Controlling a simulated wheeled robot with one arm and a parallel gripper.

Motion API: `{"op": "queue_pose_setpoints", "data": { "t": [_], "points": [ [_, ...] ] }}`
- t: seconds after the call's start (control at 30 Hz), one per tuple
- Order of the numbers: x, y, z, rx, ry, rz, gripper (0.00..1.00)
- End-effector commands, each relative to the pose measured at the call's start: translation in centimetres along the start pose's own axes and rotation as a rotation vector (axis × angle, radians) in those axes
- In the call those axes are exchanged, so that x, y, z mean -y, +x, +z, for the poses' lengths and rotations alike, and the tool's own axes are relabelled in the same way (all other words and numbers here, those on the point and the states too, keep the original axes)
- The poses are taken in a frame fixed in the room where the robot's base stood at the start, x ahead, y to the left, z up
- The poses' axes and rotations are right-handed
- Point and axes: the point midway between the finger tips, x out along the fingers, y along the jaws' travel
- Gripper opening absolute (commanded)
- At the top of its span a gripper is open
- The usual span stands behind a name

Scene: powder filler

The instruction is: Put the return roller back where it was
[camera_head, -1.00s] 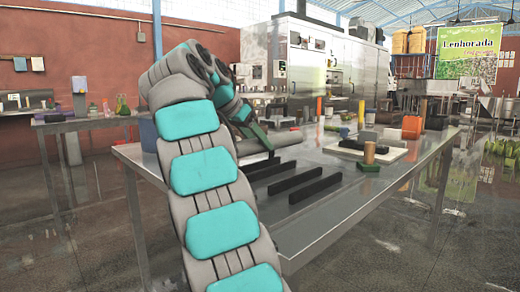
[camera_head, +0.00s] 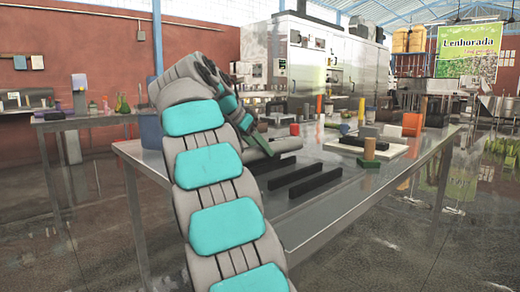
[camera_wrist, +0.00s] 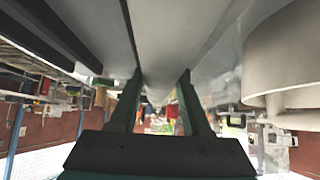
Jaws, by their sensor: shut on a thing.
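The return roller (camera_head: 285,145) is a grey cylinder lying crosswise over the near left part of the steel table (camera_head: 330,215). My gripper (camera_head: 262,142) is at its left part in the head view, with my arm hiding some of it. In the wrist view the green fingers of my gripper (camera_wrist: 160,95) stand on either side of the pale grey roller (camera_wrist: 165,45) and are shut on it. Whether the roller touches anything beneath it cannot be told.
Long black bars (camera_head: 315,182) lie in front of the roller. Right of it, a brown cylinder (camera_head: 369,148) stands beside a pale board (camera_head: 395,153). A red-orange block (camera_head: 412,125) is farther back. The front right of the table is clear.

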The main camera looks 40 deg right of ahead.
Motion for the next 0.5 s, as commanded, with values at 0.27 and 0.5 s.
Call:
{"op": "queue_pose_setpoints", "data": {
  "t": [0.27, 0.5],
  "points": [
    [0.01, 0.33, 0.32, -0.001, 0.0, -0.001, 0.0],
    [0.01, 0.78, 0.76, -0.001, 0.0, -0.001, 0.0]
  ]
}}
